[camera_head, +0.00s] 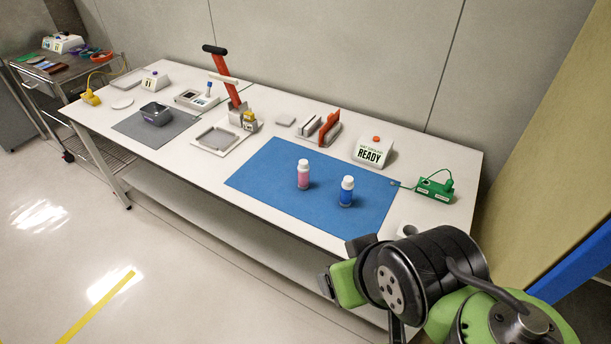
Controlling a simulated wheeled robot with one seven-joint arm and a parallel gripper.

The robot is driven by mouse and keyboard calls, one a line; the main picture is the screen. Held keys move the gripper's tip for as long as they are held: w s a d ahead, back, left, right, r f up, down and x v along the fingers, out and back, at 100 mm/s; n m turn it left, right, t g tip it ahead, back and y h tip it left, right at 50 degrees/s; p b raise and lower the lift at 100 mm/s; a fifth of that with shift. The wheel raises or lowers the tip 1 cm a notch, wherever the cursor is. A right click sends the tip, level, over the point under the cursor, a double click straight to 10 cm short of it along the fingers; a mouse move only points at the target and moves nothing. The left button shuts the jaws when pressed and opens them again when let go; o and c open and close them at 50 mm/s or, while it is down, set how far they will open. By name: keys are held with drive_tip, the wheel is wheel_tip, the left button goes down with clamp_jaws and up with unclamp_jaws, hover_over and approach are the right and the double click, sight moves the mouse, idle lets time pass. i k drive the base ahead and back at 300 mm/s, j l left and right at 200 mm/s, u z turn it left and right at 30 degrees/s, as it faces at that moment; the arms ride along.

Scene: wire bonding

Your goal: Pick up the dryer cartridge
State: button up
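Two small white-capped bottles stand upright on the blue mat (268,187). One is a bottle with pink contents (303,178). The other, to its right and slightly nearer, is a bottle with blue contents (346,194). They look like cartridges, but no readable label tells which is the dryer cartridge. My arm comes in at the lower right, in front of the bench's near edge and apart from both bottles. My gripper's fingers cannot be made out there, so whether it is open or shut does not show.
A white READY box (372,153) and a green power strip (434,190) stand behind and right of the mat. A red-handled press (227,80), a red-and-grey rack (329,127) and a grey bin (156,114) stand further left. The mat around the bottles is clear.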

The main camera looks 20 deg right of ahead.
sight(348, 185)
drive_tip(key=i+j+z, duration=0.25)
drive_tip(key=i+j, duration=0.15)
drive_tip(key=i+j+z, duration=0.25)
drive_tip(key=j, duration=0.35)
drive_tip(key=i, duration=0.05)
